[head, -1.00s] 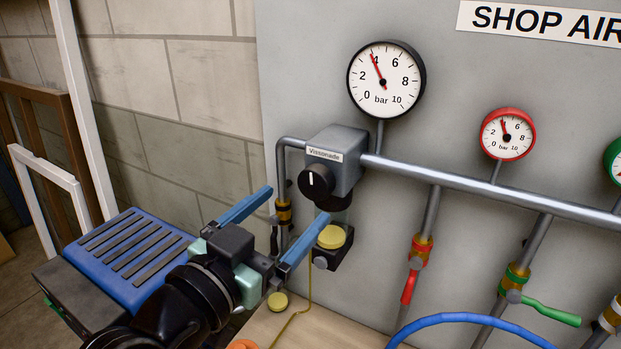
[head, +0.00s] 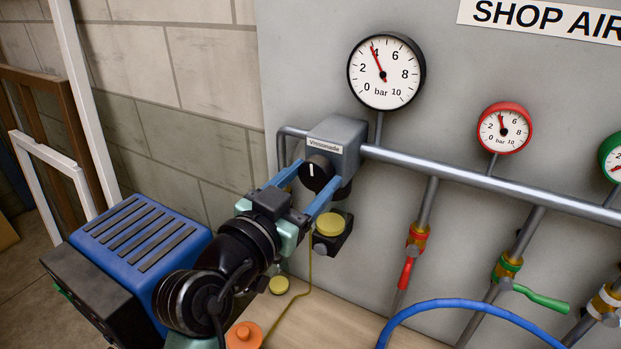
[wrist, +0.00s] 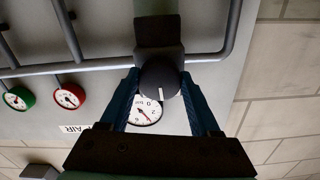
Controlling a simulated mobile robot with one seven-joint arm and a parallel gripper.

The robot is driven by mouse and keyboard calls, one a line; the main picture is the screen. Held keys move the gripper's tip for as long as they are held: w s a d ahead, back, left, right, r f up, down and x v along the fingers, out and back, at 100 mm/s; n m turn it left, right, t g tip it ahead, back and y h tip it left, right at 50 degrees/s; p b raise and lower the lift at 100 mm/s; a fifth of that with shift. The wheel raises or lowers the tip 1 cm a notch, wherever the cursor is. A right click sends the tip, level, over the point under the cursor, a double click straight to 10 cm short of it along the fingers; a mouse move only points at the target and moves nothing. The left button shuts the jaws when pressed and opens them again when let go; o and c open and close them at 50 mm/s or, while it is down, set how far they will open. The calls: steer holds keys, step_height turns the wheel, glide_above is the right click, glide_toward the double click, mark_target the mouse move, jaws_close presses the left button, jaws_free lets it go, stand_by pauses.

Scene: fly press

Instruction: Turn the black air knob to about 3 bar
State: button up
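The black air knob (head: 318,172) sits on the front of the grey regulator box (head: 338,138) labelled Vissomatic; its white mark points nearly straight up. My gripper (head: 312,180) has its two blue fingers on either side of the knob. In the wrist view the knob (wrist: 160,78) fills the space between the fingertips, and they appear to touch it. The large white gauge (head: 386,72) above has its red needle at about 4 bar. It also shows upside down in the wrist view (wrist: 145,113), partly covered by the knob.
A steel pipe (head: 430,172) runs right from the regulator. A red-rimmed gauge (head: 504,128) and a green-handled valve (head: 540,298) are to the right. A blue hose (head: 440,304) arches over the bench.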

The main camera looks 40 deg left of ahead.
steer(key=c, duration=0.7)
steer(key=shift+o, duration=0.2)
steer(key=shift+n, duration=0.4)
steer(key=shift+n+p, duration=0.6)
steer(key=shift+n, duration=1.9)
steer(key=o, duration=1.4)
